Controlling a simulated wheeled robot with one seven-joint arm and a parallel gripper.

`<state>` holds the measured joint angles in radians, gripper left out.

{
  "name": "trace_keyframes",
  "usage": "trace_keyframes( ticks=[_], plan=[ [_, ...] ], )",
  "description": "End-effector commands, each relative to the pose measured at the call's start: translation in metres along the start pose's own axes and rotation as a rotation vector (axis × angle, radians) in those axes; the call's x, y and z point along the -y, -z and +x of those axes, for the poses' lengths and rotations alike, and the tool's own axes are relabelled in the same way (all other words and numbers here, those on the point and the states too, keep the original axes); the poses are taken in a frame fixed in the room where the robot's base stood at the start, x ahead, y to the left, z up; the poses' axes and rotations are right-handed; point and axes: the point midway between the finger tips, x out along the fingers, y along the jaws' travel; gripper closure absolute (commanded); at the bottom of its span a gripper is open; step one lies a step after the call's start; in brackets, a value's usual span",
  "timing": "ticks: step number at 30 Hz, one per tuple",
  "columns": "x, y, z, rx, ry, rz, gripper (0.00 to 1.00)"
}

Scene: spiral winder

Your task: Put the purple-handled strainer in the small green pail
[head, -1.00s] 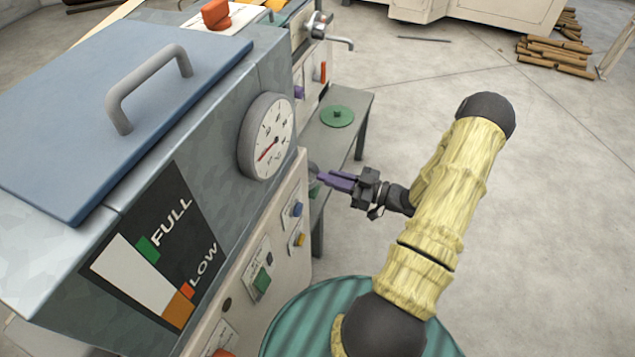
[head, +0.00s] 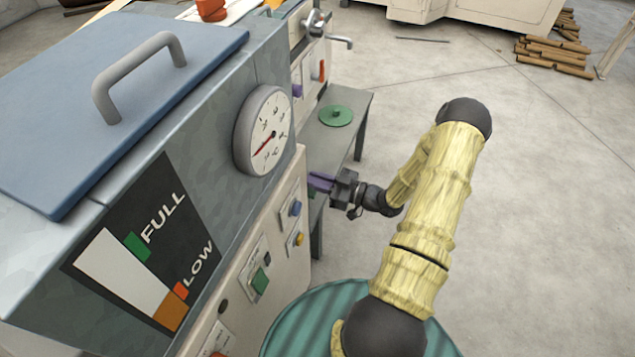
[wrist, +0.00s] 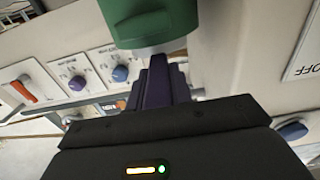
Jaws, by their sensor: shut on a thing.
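My gripper (head: 322,183) is shut on the purple-handled strainer, whose purple handle (wrist: 158,82) points forward from the jaws in the wrist view. In the head view the strainer's far end is hidden behind the corner of the near machine. A green rounded body (wrist: 150,20), seemingly the small green pail, fills the top middle of the wrist view, just beyond the purple part. A pale grey band (wrist: 165,48) shows under it. I cannot tell whether they touch. In the head view only a bit of green shows below the jaws.
The near machine (head: 165,215) with a gauge (head: 263,130) stands left of my gripper. A grey bench (head: 350,105) behind it bears a green round lid (head: 336,116). Knobs (wrist: 120,74) line a panel ahead. Open floor lies to the right.

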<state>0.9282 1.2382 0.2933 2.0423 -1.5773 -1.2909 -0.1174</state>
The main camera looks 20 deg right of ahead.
Motion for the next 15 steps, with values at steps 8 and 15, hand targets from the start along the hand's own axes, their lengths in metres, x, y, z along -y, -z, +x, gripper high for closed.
trace_keyframes(
  ticks=[8,15],
  plan=[
    [0.0,-0.0002,0.0,-0.001,0.0,-0.001,1.0],
    [0.0,-0.0066,0.0,-0.001,0.0,-0.001,1.0]
  ],
)
